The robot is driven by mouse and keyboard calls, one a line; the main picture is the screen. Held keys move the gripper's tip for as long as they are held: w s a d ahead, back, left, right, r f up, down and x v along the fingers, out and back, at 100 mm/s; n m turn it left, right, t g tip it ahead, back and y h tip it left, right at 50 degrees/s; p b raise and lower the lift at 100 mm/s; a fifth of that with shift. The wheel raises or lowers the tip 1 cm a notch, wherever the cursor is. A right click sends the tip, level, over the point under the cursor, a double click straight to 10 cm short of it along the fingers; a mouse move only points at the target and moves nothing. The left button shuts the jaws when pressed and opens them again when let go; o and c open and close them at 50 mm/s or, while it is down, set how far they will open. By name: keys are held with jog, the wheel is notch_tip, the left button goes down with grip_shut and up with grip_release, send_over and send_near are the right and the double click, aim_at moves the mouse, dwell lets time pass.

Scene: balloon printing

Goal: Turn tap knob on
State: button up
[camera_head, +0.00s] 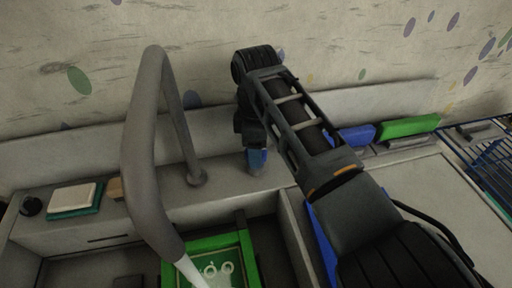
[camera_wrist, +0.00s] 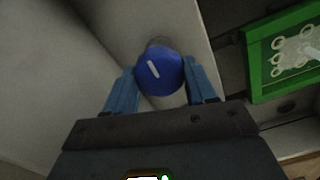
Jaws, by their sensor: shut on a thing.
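The tap knob (camera_wrist: 160,72) is blue and round with a white mark, seen in the wrist view between the two blue fingers of my gripper (camera_wrist: 163,85). The fingers sit on either side of the knob and are shut on it. In the head view my gripper (camera_head: 257,160) points down at the counter, right of the tap base, and the knob is hidden there. The grey tap (camera_head: 150,150) arches over the sink in the head view. A pale stream of water (camera_head: 190,268) comes from its spout.
A green framed screen (camera_head: 228,258) is in the sink under the spout; it also shows in the wrist view (camera_wrist: 254,65). A white and teal sponge (camera_head: 73,200) lies at left. Blue and green items (camera_head: 408,126) and a blue rack (camera_head: 480,160) are at right.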

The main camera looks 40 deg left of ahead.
jog(key=shift+n, duration=0.3)
dwell(0.4)
jog(key=o, duration=1)
jog(key=shift+o, duration=0.2)
jog(key=shift+r+b, duration=0.6)
jog(key=shift+r, duration=3.3)
